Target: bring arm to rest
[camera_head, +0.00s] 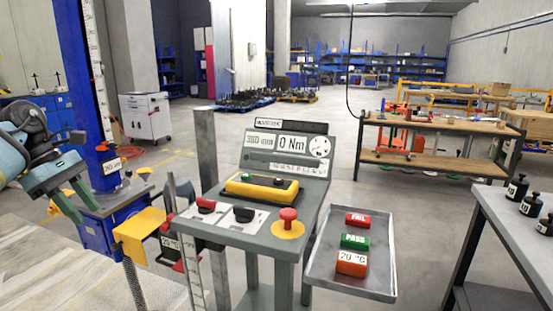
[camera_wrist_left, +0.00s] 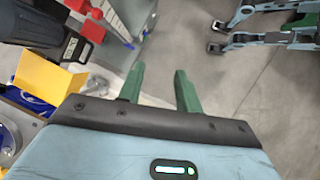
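My left arm comes in from the left edge in the head view. Its gripper (camera_head: 78,205) hangs in the air with green fingers pointing down, left of the console and beside the blue column. In the left wrist view the two fingers of the left gripper (camera_wrist_left: 158,82) stand apart with nothing between them, and bare floor shows beyond. My right gripper does not show in the head view, and I cannot make it out in the left wrist view.
A torque console (camera_head: 262,228) reading 0 Nm stands in front. A yellow bracket (camera_head: 140,232) sits close to the left gripper and a blue column (camera_head: 85,90) behind it. A grey tray (camera_head: 338,272) holds labelled blocks. A table with weights (camera_head: 515,190) stands right.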

